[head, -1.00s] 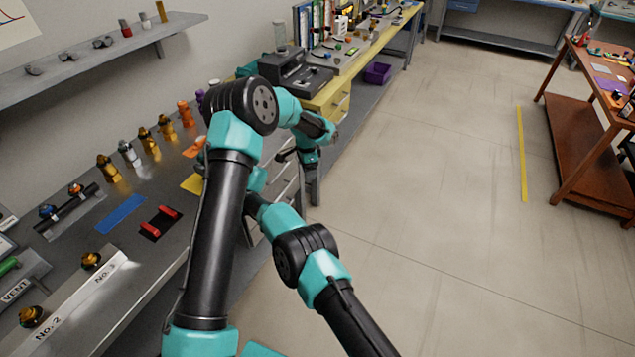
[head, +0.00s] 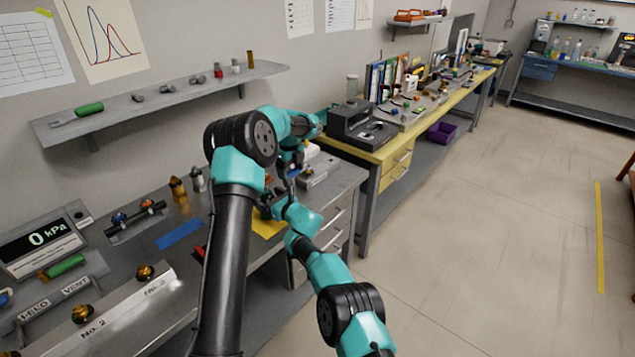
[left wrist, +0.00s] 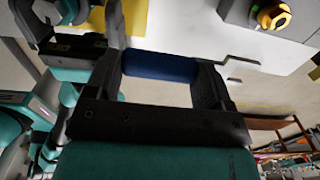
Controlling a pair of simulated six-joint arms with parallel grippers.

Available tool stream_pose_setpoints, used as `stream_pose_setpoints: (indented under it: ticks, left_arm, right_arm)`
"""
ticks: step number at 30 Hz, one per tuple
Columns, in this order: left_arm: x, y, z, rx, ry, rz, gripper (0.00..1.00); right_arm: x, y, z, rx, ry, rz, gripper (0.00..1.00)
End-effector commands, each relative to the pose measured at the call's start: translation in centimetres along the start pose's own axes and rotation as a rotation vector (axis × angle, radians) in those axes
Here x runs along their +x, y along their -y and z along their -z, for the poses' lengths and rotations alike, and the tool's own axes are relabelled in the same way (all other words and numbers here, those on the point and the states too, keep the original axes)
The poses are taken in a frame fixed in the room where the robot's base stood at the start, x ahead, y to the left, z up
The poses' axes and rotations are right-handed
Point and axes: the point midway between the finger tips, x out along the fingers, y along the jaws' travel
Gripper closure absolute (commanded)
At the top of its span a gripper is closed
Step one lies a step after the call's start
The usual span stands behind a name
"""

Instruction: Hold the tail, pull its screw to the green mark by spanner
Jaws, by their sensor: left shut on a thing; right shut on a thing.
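In the head view my left gripper (head: 288,180) is low over the far right end of the grey bench, partly hidden by my arms. In the left wrist view its black fingers (left wrist: 158,82) are shut on a dark blue cylinder (left wrist: 160,66); I cannot tell whether this is the tail. A yellow and black knob (left wrist: 272,17) with a small green patch sits on a grey body in that view's upper right. My right gripper (head: 270,207) is just below the left one in the head view. What it grips is unclear, and I cannot make out the spanner.
A pale grey device (head: 318,170) stands at the bench's right end, near a yellow mat (head: 266,226). A blue mat (head: 180,233) and brass fittings lie left. A yellow bench (head: 372,154) with a black machine stands beyond.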

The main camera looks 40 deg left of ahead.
Motion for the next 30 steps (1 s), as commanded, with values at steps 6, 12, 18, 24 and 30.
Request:
stream_pose_setpoints:
  ticks: [6, 12, 18, 24, 30]
  left_arm:
    - [-2.0, -7.1, -4.9, 0.100, 0.002, 0.001, 0.81]
    - [-2.8, -14.3, -7.0, 0.160, 0.002, 0.000, 0.81]
    - [-3.3, -20.8, -7.2, 0.205, 0.003, 0.000, 0.81]
    - [-3.6, -24.2, -6.7, 0.235, 0.004, 0.001, 0.81]
    - [-3.6, -24.8, -6.5, 0.242, 0.004, 0.001, 0.81]
  right_arm:
    - [0.0, 0.0, 0.0, 0.000, 0.000, 0.000, 0.66]
    - [0.0, 0.0, 0.0, 0.000, 0.000, 0.000, 0.66]
    - [0.0, 0.0, 0.0, 0.000, 0.000, 0.000, 0.66]
    - [0.0, 0.0, 0.0, 0.000, 0.000, 0.000, 0.66]
    - [0.0, 0.0, 0.0, 0.000, 0.000, 0.000, 0.66]
